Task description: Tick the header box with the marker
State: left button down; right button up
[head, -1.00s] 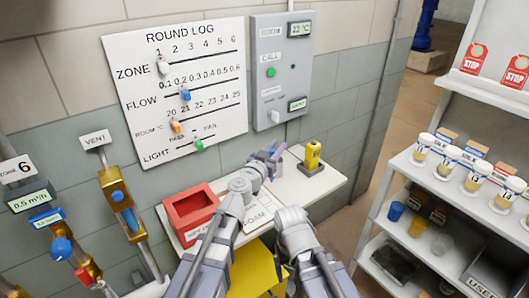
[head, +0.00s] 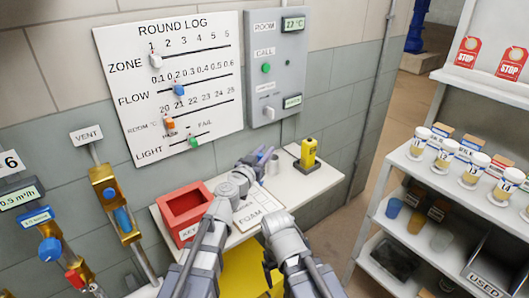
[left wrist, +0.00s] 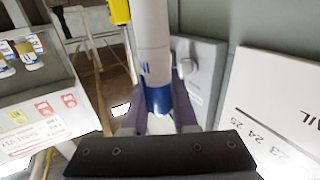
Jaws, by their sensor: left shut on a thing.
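My left gripper (head: 262,157) is over the white wall shelf, shut on the marker. In the left wrist view the marker (left wrist: 155,45) is a white barrel with a blue band, standing up between the fingers (left wrist: 158,122). A white form sheet (head: 254,213) lies on the shelf below and nearer than the left gripper, partly covered by my left arm. Its header box is too small to make out. My right gripper (head: 270,272) is low in the head view beside the form, its fingers mostly hidden by its own wrist.
A red key box (head: 187,208) stands left of the form on the white shelf (head: 318,182). The round log board (head: 175,85) and a grey call panel (head: 277,70) are on the wall.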

jog(key=shift+f+b, duration=1.75)
jog(key=shift+f, duration=0.4)
jog(key=shift+f+b, duration=0.6)
dwell(0.7)
